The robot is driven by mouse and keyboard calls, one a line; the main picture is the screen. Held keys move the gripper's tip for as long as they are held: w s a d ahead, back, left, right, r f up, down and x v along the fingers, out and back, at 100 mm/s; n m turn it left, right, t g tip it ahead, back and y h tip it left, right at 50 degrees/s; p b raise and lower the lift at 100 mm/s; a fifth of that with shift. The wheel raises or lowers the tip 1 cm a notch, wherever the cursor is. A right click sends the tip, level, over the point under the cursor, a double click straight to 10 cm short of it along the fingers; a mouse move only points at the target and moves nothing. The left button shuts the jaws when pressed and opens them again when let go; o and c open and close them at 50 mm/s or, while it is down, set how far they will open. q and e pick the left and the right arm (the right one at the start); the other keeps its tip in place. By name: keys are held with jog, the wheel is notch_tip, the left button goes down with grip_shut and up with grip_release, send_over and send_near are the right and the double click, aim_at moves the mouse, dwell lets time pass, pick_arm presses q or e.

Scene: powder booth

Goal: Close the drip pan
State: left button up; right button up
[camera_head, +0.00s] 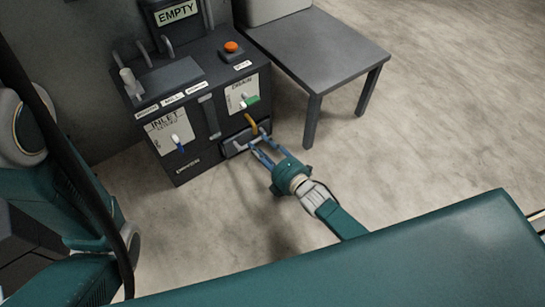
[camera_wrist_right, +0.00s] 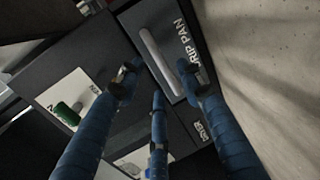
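The drip pan (camera_head: 236,146) is a dark drawer low on the front of the black machine and appears to stick out a little. In the right wrist view, its dark front (camera_wrist_right: 194,15) carries the label "DRIP PAN" and a pale grey bar handle (camera_wrist_right: 158,60). My right gripper (camera_head: 257,146) reaches the pan's front in the head view. It also shows in the right wrist view (camera_wrist_right: 160,82), its blue fingers spread around the handle's near end. I cannot tell whether they touch. My left gripper is out of view.
The machine has an inlet panel (camera_head: 172,133) with a blue-tipped lever and a drain panel (camera_head: 240,92) with a green one. An orange pipe (camera_head: 250,122) hangs above the pan. A dark table (camera_head: 325,48) stands right. The floor in front is clear.

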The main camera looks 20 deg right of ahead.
jog(key=v, duration=0.8)
jog(key=shift+s, duration=0.2)
